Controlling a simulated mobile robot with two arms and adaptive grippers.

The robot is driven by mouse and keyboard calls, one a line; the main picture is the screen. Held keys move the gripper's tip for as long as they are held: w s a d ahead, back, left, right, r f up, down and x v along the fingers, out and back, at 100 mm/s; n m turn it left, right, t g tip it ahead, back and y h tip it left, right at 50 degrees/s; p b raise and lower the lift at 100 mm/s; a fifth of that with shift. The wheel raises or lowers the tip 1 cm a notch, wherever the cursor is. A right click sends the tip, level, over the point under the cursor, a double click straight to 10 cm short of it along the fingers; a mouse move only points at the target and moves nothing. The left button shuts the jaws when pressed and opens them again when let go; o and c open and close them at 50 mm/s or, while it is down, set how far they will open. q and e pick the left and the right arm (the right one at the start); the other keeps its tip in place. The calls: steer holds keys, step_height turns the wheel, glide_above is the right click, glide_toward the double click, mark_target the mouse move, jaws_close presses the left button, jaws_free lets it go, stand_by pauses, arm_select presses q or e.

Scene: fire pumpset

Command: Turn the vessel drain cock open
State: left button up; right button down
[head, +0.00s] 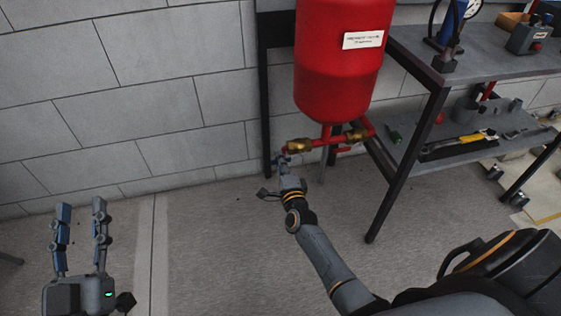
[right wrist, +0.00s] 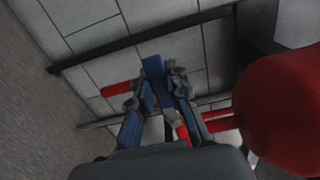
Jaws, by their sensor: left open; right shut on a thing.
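The red vessel (head: 342,65) hangs in its black frame at the top centre of the head view. A red pipe with a brass valve (head: 298,147), seemingly the drain cock, runs beneath it. My right gripper (head: 281,160) is at the left end of this pipe, its fingers close together at the cock. In the right wrist view my fingers (right wrist: 166,75) are shut, and a red bar (right wrist: 118,88) sticks out to their left. My left gripper (head: 82,215) is open and empty over the floor.
A second brass valve (head: 357,135) sits to the right on the red pipe. A grey bench (head: 408,42) with a lower shelf holding tools stands to the right, its dark leg near my right arm. A block wall is behind; the floor at left is clear.

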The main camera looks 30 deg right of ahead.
stand_by(0.4)
steer(key=c, duration=1.3)
jaws_free()
steer(key=shift+o, duration=0.2)
steer(key=v, duration=1.2)
steer(key=shift+r, duration=0.1)
